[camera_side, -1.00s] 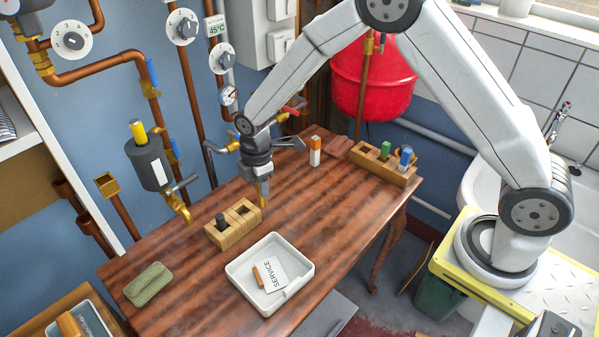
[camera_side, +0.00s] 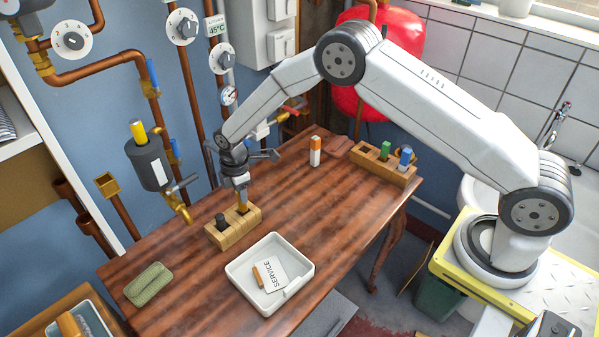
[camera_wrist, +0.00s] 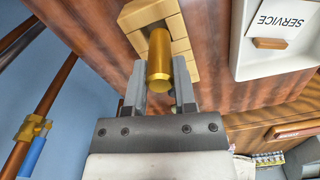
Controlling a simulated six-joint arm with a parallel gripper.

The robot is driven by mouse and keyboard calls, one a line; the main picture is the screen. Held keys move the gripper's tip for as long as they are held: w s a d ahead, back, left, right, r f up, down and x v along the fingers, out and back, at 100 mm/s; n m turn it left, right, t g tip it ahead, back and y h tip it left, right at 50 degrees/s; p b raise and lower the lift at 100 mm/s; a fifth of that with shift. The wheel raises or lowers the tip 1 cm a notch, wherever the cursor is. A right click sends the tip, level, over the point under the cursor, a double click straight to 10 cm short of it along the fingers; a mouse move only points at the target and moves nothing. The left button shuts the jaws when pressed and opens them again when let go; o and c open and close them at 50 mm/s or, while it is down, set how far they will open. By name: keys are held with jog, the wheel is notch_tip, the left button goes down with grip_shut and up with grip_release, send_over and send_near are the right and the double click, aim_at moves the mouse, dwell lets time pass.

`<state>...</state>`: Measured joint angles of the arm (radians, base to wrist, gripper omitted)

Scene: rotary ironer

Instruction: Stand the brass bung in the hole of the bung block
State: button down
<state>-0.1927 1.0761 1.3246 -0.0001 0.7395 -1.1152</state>
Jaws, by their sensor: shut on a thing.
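The bung block (camera_side: 234,236) is a pale wooden block on the table, also at the top of the wrist view (camera_wrist: 190,62). My gripper (camera_side: 242,197) is above the block's right part, shut on the brass bung (camera_side: 243,208). The wrist view shows the gold, cylindrical bung (camera_wrist: 159,62) between my two grey fingers (camera_wrist: 160,85).
A white tray (camera_side: 240,277) with a service card and small orange-brown piece lies in front of the block. A green pad (camera_side: 149,284) lies left. An orange-and-white bottle (camera_side: 315,151) and a wooden rack (camera_side: 370,167) stand at the back right. Brass pipework (camera_side: 182,208) projects near the table's rear edge.

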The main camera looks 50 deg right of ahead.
jog(key=shift+w, duration=0.1)
jog(key=shift+w+f, duration=0.1)
jog(key=shift+f, duration=1.7)
jog(key=shift+f, duration=0.15)
jog(key=shift+c, duration=2.1)
grip_release()
notch_tip(320, 180, up, 12)
jog(key=shift+r, duration=0.15)
